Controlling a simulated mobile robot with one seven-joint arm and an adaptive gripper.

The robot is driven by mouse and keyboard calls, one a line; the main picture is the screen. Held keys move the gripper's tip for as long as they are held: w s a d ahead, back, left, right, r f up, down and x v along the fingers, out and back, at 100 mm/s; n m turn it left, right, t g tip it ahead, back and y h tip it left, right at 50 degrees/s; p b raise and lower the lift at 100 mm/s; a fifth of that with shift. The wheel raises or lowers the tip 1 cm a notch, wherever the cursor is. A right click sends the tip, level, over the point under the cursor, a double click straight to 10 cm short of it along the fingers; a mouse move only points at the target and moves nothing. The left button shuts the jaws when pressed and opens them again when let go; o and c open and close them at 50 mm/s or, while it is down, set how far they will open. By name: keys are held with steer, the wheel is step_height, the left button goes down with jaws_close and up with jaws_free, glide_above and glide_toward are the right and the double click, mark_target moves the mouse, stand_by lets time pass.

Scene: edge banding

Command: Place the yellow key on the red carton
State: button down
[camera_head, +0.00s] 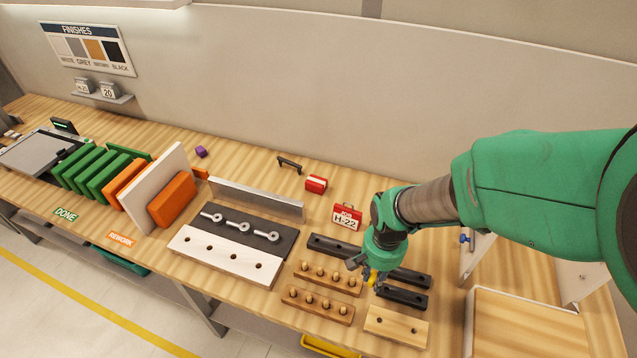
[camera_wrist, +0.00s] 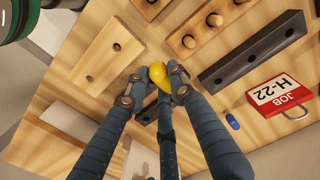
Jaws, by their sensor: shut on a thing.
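The yellow key (camera_head: 372,279) is between the fingers of my gripper (camera_head: 364,270), above the front of the bench near the dark drilled bars. In the wrist view the yellow key (camera_wrist: 158,75) shows as a rounded yellow piece, pinched between the fingertips of my gripper (camera_wrist: 155,82); part of it is hidden by the fingers. The red carton (camera_head: 316,183) is a small red box with a white band, standing farther back on the bench, up and left of my gripper and apart from it. I do not see the red carton in the wrist view.
A red job tag (camera_head: 347,217) marked H-22 stands between my gripper and the red carton. Wooden peg blocks (camera_head: 318,305), a pale drilled block (camera_head: 396,326) and dark bars (camera_head: 403,296) lie around my gripper. A black handle (camera_head: 289,164) lies behind the carton.

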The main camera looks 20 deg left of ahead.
steer(key=w+a+r+p, duration=0.2)
steer(key=w+a+p, duration=0.6)
steer(key=w+a, duration=1)
steer(key=shift+w+a+r, duration=0.25)
steer(key=shift+w+r, duration=0.15)
steer(key=shift+w, duration=1.9)
steer(key=p, duration=0.2)
glide_above(325, 183)
steer(key=shift+f, duration=0.75)
steer(key=shift+f, duration=1.75)
